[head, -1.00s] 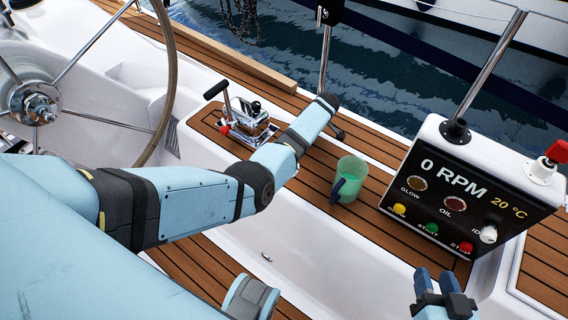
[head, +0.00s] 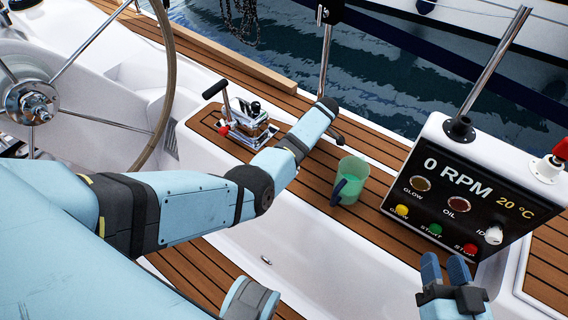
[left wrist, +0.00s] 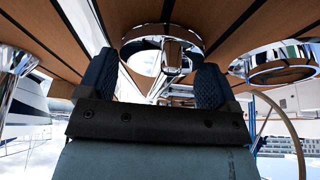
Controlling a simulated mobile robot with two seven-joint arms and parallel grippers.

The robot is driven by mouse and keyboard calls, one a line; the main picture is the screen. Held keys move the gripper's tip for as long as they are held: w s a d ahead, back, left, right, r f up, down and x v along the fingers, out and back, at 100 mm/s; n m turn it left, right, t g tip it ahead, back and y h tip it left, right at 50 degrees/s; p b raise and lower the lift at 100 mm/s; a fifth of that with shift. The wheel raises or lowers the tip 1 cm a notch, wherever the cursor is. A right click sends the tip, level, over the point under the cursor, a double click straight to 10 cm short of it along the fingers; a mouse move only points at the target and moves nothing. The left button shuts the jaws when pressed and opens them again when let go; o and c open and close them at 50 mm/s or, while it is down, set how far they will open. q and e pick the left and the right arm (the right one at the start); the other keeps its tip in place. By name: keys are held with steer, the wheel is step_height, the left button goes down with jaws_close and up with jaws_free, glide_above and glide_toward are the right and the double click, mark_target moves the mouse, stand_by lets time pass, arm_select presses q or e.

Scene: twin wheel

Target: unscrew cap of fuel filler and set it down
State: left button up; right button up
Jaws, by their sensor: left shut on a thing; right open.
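In the left wrist view, the two dark blue fingers of my left gripper (left wrist: 155,80) stand on either side of a shiny chrome fitting (left wrist: 172,52) with a round rim at the wooden deck. The gripper is shut on a part of this fitting, which looks like the filler cap; its shape is partly hidden. In the head view my left arm reaches to the deck by the rail, and its end hides the left gripper and the filler. My right gripper (head: 445,268) is open and empty, in front of the engine panel.
A green translucent cup (head: 352,174) stands on the deck right of my left arm. An engine panel (head: 450,195) stands at the right. A lever unit (head: 247,125) and the steering wheel (head: 168,75) are at the left. Bare deck (head: 320,170) lies around the cup.

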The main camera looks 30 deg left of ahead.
steer(key=shift+f, duration=0.1)
arm_select(q)
steer(key=shift+f, duration=0.25)
steer(key=o, duration=0.9)
arm_select(e)
steer(key=shift+s+f, duration=0.25)
steer(key=shift+f, duration=0.25)
arm_select(q)
steer(key=shift+d+r, duration=0.15)
steer(key=shift+r, duration=0.3)
steer(key=p+v, duration=0.4)
steer(key=v, duration=0.9)
arm_select(e)
steer(key=s+d+f+g+h, duration=0.2)
steer(key=d+f+g, duration=0.1)
steer(key=f, duration=0.2)
steer(key=shift+f+g+h, duration=0.25)
steer(key=shift+g+h, duration=0.05)
